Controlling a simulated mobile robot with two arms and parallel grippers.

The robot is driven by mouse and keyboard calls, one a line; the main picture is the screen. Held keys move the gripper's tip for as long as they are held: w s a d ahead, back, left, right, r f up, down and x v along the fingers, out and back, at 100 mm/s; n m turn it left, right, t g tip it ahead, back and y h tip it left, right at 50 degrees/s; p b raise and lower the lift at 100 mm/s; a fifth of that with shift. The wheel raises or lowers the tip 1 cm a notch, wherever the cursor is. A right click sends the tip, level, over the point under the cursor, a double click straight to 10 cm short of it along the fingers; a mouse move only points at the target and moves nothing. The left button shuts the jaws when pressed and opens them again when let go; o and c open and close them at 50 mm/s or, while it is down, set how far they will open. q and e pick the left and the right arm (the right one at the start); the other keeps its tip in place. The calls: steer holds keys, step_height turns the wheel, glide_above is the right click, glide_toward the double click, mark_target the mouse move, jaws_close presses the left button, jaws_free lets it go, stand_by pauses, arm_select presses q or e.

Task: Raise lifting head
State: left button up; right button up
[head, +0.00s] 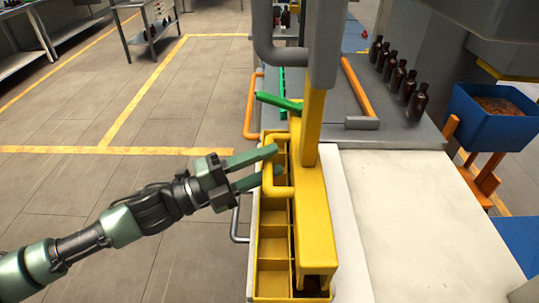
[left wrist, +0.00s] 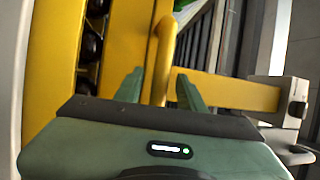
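The yellow lifting head (head: 312,215) is a long beam on a yellow upright post (head: 312,125), above or against a yellow divided crate (head: 272,249). I cannot tell the gap between them. A yellow bar handle (head: 276,191) sticks out from the beam's left side; it also shows in the left wrist view (left wrist: 162,50). My left gripper (head: 273,161) is open at this handle. In the left wrist view its fingers (left wrist: 160,92) stand on either side of the bar, with gaps visible. My right gripper is not in view.
Several amber bottles (head: 397,77) stand in a row on the grey machine top at the back right. A blue bin (head: 490,118) stands at the right. A green bar (head: 279,102) and orange rail (head: 252,105) lie beyond the gripper.

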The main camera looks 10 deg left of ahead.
arm_select(q)
steer(key=shift+w+d, duration=0.25)
steer(key=shift+d, duration=0.1)
jaws_close()
stand_by(1.2)
